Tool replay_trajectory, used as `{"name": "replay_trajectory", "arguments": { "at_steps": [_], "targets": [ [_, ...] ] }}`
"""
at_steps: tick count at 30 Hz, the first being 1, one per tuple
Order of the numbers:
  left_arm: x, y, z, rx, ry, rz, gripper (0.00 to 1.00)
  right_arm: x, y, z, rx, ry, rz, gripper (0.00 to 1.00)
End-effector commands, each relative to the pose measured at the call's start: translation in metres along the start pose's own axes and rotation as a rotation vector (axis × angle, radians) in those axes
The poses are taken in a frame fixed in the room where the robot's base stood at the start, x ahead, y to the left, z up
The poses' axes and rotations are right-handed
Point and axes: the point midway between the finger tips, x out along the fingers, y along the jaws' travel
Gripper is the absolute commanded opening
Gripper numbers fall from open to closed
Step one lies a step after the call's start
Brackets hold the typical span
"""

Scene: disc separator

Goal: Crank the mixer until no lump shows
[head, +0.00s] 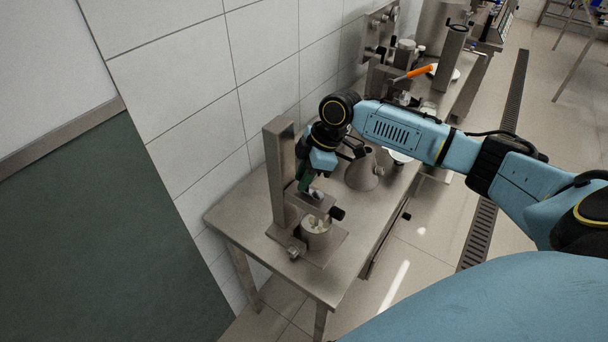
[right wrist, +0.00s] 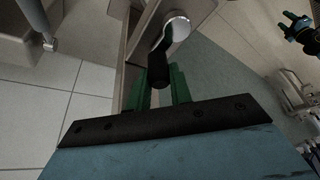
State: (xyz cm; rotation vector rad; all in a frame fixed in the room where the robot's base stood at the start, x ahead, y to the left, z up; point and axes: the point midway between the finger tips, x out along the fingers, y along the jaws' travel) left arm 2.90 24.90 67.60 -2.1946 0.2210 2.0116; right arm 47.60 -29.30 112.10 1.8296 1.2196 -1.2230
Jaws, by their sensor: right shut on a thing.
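The mixer (head: 278,170) is a steel stand with a tall post and a flat base near the front end of the steel table. A metal cup (head: 316,238) stands on its base; pale lumpy pieces (head: 319,225) show in its open top. My right gripper (head: 304,184) is beside the post, above the cup. In the right wrist view its green fingers are shut around the black crank handle (right wrist: 158,68). The crank's metal hub (right wrist: 178,24) is just beyond the handle. The fingers hide part of the handle. My left gripper is not in the head view.
A grey metal funnel-shaped vessel (head: 363,171) stands on the table (head: 240,215) right behind the mixer. A black knob (head: 337,213) sticks out beside the cup. An orange-handled tool (head: 411,74) and other equipment are farther back. The tiled wall (head: 190,105) is close on the left.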

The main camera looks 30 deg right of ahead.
Motion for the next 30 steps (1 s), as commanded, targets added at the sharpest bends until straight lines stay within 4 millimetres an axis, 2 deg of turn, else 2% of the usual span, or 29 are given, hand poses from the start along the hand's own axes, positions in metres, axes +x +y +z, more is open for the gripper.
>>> {"name": "replay_trajectory", "arguments": {
  "at_steps": [11,30],
  "targets": [
    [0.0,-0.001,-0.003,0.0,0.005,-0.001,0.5,-0.002,0.004,0.005,0.132,-0.001,0.056,0.0],
    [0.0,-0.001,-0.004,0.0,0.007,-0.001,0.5,-0.011,0.012,0.025,0.675,0.0,0.283,0.0]
  ]
}}
